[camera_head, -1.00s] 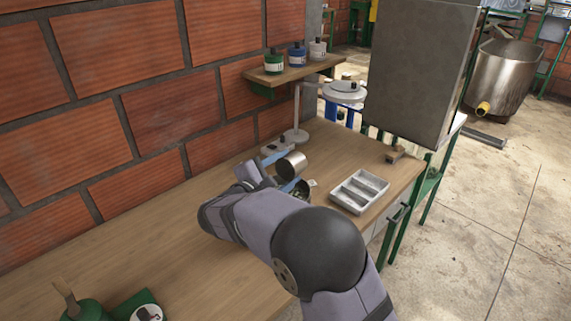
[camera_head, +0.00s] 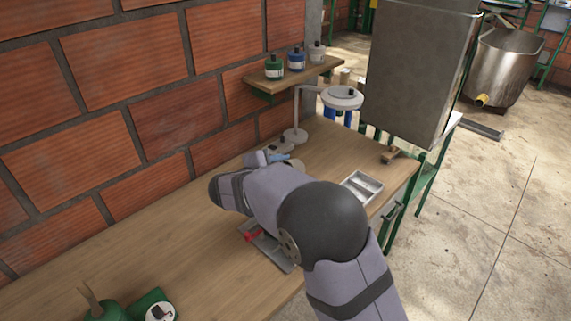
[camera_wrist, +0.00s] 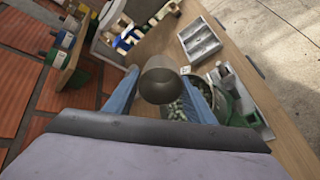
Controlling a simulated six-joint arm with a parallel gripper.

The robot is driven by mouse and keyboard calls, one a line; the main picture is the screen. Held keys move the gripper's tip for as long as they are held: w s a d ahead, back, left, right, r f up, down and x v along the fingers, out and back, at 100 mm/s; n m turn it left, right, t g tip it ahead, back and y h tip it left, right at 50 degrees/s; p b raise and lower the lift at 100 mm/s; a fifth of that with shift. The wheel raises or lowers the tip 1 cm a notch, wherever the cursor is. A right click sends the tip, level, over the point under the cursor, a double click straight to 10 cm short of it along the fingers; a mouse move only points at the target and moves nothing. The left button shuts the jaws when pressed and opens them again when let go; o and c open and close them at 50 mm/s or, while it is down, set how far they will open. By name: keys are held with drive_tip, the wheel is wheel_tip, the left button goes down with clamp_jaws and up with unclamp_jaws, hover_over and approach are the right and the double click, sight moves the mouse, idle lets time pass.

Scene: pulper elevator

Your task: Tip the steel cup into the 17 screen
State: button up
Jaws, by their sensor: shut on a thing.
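My gripper (camera_wrist: 161,84) has two blue fingers, shut on the steel cup (camera_wrist: 160,78), which shows between them in the wrist view. The cup looks tilted; its contents cannot be made out. Below and beside it, partly hidden by the cup and the right finger, are greenish beans (camera_wrist: 176,110), apparently in a round pan with a small white tag; no number is readable, so I cannot tell whether this is the 17 screen. In the head view my arm hides the pan and most of the cup; a bit of blue finger (camera_head: 279,157) shows.
A grey compartment tray (camera_head: 362,186) lies toward the bench's right edge; it shows in the wrist view too (camera_wrist: 200,38). A grey tray (camera_head: 272,252) lies near my arm.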

drive_tip(key=shift+r+g+y+p, duration=0.8)
drive_tip(key=shift+r+g+p, duration=0.4)
drive_tip(key=shift+p, duration=3.5)
drive_tip(key=shift+r+p, duration=0.15)
drive_tip(key=shift+p, duration=0.5)
